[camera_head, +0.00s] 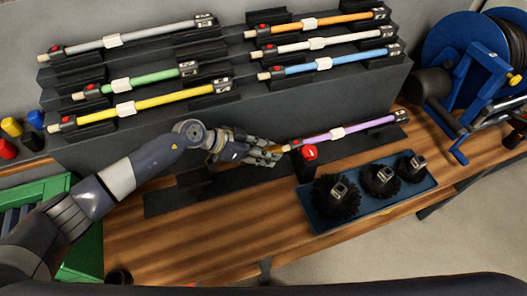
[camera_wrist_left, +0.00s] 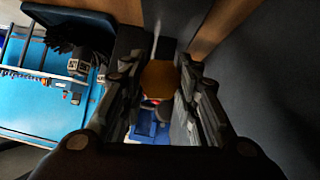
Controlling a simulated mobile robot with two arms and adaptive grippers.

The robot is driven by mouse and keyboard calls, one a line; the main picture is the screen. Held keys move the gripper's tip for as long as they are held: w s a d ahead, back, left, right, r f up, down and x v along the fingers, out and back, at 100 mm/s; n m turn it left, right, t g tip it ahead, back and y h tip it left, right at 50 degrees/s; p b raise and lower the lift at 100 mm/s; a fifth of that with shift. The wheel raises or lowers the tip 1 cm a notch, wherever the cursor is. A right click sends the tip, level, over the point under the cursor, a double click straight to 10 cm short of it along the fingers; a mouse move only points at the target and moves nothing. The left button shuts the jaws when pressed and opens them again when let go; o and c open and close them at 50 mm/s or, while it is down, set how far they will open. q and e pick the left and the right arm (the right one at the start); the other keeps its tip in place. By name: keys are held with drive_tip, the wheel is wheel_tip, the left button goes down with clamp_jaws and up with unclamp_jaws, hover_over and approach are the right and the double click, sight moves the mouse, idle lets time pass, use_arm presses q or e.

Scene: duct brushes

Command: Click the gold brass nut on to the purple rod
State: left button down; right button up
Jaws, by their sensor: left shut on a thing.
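The purple rod (camera_head: 352,132) lies in black holders on the bench, with a white collar near its middle and a dark fitting at its right end. My left gripper (camera_head: 278,155) is at the rod's left end, fingers pointing right. In the left wrist view the gripper (camera_wrist_left: 157,90) is shut on the gold brass nut (camera_wrist_left: 158,76), a round orange-gold shape between the fingers. In the head view the fingers mostly hide the nut. I cannot tell whether the nut touches the rod's end. My right gripper is not in view.
A red-topped black post (camera_head: 309,154) stands just beside the rod's left end. A blue tray (camera_head: 375,208) with black round brushes is in front. A stepped grey rack (camera_head: 300,95) behind holds several coloured rods. A blue reel (camera_head: 455,60) stands at right.

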use_arm(q)
drive_tip(key=shift+w+d, duration=0.15)
drive_tip(key=shift+d, duration=0.1)
idle(0.4)
drive_tip(key=shift+w+d+p, duration=0.1)
drive_tip(key=shift+d+p, duration=0.2)
drive_tip(key=shift+p, duration=0.2)
drive_tip(key=shift+w+d+p, duration=0.2)
drive_tip(key=shift+d+p, duration=0.15)
drive_tip(key=shift+d, duration=0.3)
drive_tip(key=c, duration=1.2)
unclamp_jaws()
drive_tip(key=shift+o, duration=0.2)
drive_tip(key=shift+a, duration=0.15)
drive_tip(key=v, duration=1.2)
drive_tip(key=shift+s, duration=0.1)
